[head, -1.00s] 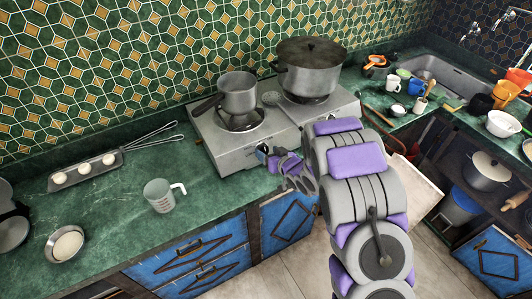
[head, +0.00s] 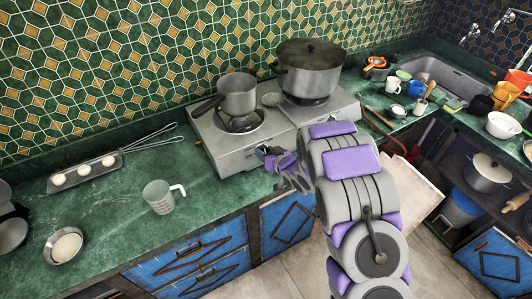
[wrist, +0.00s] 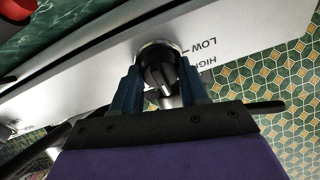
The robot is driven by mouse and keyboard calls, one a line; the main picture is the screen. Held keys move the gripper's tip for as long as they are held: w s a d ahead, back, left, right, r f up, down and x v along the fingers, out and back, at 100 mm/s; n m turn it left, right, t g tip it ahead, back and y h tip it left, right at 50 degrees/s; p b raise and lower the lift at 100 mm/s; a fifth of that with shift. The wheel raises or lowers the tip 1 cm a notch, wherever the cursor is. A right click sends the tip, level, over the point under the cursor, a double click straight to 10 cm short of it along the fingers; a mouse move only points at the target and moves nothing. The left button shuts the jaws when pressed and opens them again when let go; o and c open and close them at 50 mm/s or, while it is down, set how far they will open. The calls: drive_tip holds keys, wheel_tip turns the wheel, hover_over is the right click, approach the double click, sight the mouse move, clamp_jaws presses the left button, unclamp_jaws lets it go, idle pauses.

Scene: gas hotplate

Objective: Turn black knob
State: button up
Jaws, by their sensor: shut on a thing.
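The black knob (wrist: 160,72) is on the front panel of the gas hotplate (head: 232,158), near the printed words LOW and HIGH in the wrist view. My gripper (wrist: 160,92) has its two blue fingers on either side of the knob and is shut on it. In the head view my gripper (head: 266,152) is at the front of the hotplate, and the knob is hidden behind it.
A saucepan (head: 238,97) stands on the left burner and a large lidded pot (head: 310,70) on the right one. A measuring cup (head: 159,197) and a tray (head: 86,172) are on the green counter to the left. Free counter lies between cup and hotplate.

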drive_tip(key=shift+c, duration=1.3)
drive_tip(key=shift+n, duration=0.4)
drive_tip(key=n+p, duration=0.1)
drive_tip(key=n, duration=0.2)
drive_tip(key=shift+n+g, duration=0.3)
drive_tip(key=shift+n, duration=0.1)
drive_tip(key=n, duration=0.5)
drive_tip(key=shift+a+g+y, duration=0.1)
drive_tip(key=shift+g+y, duration=0.2)
drive_tip(key=shift+g, duration=0.1)
drive_tip(key=n+g+b, duration=0.1)
drive_tip(key=n+b, duration=0.1)
drive_tip(key=n, duration=0.4)
drive_tip(key=shift+s+f+n+h+b, duration=0.1)
drive_tip(key=shift+n+h+b, duration=0.3)
drive_tip(key=shift+n, duration=1.1)
